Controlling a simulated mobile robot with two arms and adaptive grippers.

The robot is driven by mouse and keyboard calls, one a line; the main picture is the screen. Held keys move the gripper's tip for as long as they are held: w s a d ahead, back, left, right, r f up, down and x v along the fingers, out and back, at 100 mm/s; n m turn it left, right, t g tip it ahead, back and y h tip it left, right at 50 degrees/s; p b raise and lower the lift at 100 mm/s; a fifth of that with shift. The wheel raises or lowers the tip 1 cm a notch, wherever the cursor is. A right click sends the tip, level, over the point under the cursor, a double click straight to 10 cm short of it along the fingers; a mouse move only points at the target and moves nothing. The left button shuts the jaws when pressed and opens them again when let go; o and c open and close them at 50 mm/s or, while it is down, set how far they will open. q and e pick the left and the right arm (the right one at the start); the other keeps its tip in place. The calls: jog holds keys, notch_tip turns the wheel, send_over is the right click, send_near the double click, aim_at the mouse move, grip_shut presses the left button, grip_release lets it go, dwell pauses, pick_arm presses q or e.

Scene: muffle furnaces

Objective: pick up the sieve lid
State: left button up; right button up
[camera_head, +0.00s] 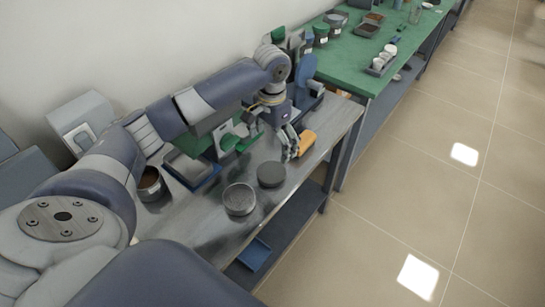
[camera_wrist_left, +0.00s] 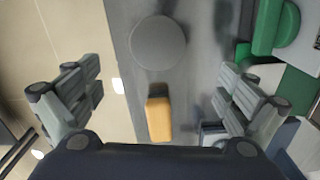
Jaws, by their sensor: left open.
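The sieve lid, which I take to be the flat dark grey disc (camera_head: 271,173), lies on the grey metal bench. It also shows as a plain grey disc (camera_wrist_left: 158,42) in the left wrist view, near the top middle. A round sieve (camera_head: 239,199) with a lighter metal rim stands beside it, nearer to me. My left gripper (camera_head: 291,146) is over the bench, just beyond the disc in the head view. In the left wrist view its fingers (camera_wrist_left: 160,92) are wide apart and hold nothing. My right gripper is out of view.
A cup (camera_head: 150,184), a tray (camera_head: 190,172) and green items (camera_head: 235,141) stand along the wall side. A green table (camera_head: 350,60) adjoins the bench.

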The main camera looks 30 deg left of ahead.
aim_at(273, 170)
pick_arm(q)
notch_tip(273, 170, down, 5)
jog(key=shift+s+r, duration=0.1)
jog(key=shift+r, duration=0.05)
jog(key=shift+d+f+p, duration=0.1)
jog(key=shift+f+p, duration=0.3)
jog(key=f, duration=0.4)
jog(key=shift+d+f+p, duration=0.15)
jog(key=shift+d+p, duration=0.05)
jog(key=shift+p, duration=0.2)
jog(key=shift+f, duration=0.15)
jog(key=c, duration=1.2)
jog(key=shift+c, duration=0.2)
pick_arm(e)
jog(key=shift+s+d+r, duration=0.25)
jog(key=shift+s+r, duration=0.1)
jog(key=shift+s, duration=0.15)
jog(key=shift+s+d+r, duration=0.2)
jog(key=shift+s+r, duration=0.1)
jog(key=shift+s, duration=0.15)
